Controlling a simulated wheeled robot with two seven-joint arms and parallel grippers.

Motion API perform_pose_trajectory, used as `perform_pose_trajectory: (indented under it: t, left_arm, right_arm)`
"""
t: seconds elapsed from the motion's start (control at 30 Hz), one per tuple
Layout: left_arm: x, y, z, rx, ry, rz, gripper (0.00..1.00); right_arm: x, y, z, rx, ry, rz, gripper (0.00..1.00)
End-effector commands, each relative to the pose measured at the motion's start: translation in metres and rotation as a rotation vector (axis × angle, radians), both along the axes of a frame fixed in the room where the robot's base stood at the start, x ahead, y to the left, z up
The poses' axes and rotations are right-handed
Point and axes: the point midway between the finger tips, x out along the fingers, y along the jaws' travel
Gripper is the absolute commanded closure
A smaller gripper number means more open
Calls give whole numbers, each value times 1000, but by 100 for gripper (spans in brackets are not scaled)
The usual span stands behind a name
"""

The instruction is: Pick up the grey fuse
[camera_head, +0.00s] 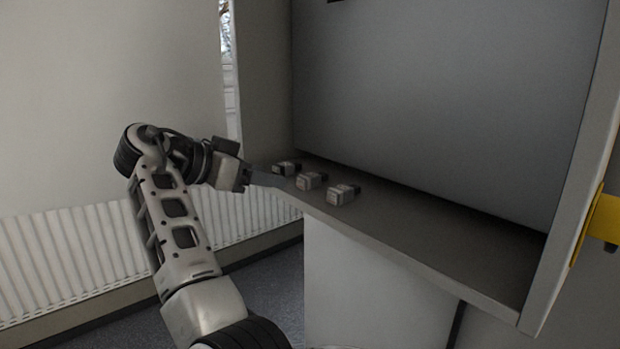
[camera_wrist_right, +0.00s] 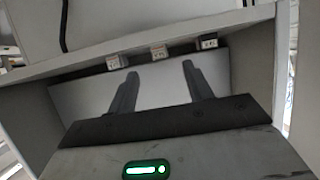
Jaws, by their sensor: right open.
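Three small blocky fuses stand in a slanting row on the shelf's left end in the head view: a darker far one (camera_head: 286,168), a middle one (camera_head: 309,181) and a near one (camera_head: 342,194). All look greyish, so I cannot tell by colour which is the grey fuse. My right gripper (camera_head: 280,182) is at the shelf's left edge, close to the far and middle fuses. In the right wrist view its fingers (camera_wrist_right: 160,68) are spread and empty, and the middle fuse (camera_wrist_right: 159,51) shows beyond the gap between them. My left gripper is out of view.
The grey shelf (camera_head: 430,231) is bare to the right of the fuses. A tall grey panel (camera_head: 430,100) rises behind it. A white radiator (camera_head: 70,260) stands at the left wall. A yellow part (camera_head: 603,217) sticks out at the right frame.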

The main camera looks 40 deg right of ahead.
Motion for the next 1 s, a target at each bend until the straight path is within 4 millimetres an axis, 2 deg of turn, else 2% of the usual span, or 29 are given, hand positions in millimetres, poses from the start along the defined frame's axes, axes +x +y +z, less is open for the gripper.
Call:
perform_pose_trajectory:
  t: [0.1,0.37,0.63,0.77,0.97,1.0]
  left_arm:
    - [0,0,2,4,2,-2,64]
    - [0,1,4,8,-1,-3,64]
    - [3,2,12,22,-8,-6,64]
    - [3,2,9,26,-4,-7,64]
    - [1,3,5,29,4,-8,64]
    - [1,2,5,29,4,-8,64]
  right_arm:
    - [1,-20,-7,-1,1,-3,49]
    - [2,-38,-13,0,0,0,49]
    - [1,-76,-22,-1,3,-1,49]
    - [3,-83,-26,-1,0,1,49]
    - [3,-84,-27,-1,0,2,49]
    - [3,-84,-27,-1,0,2,57]
